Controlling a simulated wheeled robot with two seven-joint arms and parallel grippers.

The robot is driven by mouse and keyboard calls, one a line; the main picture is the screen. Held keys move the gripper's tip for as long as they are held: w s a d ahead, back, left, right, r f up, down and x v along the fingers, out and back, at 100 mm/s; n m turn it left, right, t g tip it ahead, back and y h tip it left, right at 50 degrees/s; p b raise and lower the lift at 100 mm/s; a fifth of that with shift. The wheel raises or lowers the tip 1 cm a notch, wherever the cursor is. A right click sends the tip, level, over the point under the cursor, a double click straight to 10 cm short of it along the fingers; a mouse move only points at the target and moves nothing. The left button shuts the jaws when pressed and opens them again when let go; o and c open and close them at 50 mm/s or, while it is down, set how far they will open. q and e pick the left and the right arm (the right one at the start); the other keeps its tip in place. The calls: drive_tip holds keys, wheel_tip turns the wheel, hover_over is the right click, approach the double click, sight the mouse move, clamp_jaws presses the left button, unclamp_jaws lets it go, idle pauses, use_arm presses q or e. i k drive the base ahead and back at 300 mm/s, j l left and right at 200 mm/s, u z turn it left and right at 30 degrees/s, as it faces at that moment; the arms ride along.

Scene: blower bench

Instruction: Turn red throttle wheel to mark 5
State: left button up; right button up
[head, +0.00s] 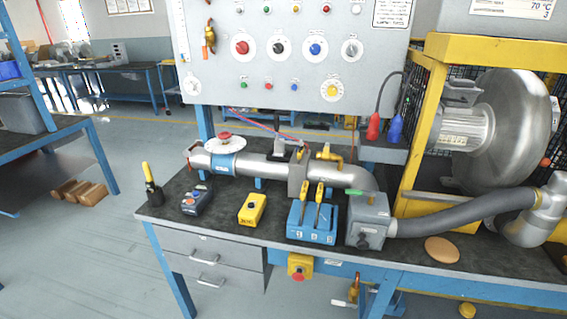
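A red wheel (224,135) sits on top of a round white plate (222,144) above the left end of the silver pipe (260,167) on the bench. A blue band (222,163) wraps the pipe just below it. The plate's marks are too small to read, so I cannot tell which mark the wheel points to. A red knob (242,47) on a white dial also shows on the upright panel behind. Neither of my grippers is in view.
On the bench top (285,241) stand a dark box with buttons (196,200), a yellow box (252,209), a blue block with yellow levers (312,224) and a grey box (368,220). A grey hose (465,212) runs right, near the caged blower (510,130).

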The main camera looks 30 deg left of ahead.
sight(224, 136)
drive_tip(key=u, duration=1.4)
drive_tip(key=i+j+z, duration=0.45)
drive_tip(key=j+z, duration=0.2)
drive_tip(key=i+j+z, duration=0.15)
drive_tip(key=j+z, duration=0.15)
drive_tip(key=i+j+z, duration=0.15)
drive_tip(key=j+z, duration=0.15)
drive_tip(key=j, duration=0.15)
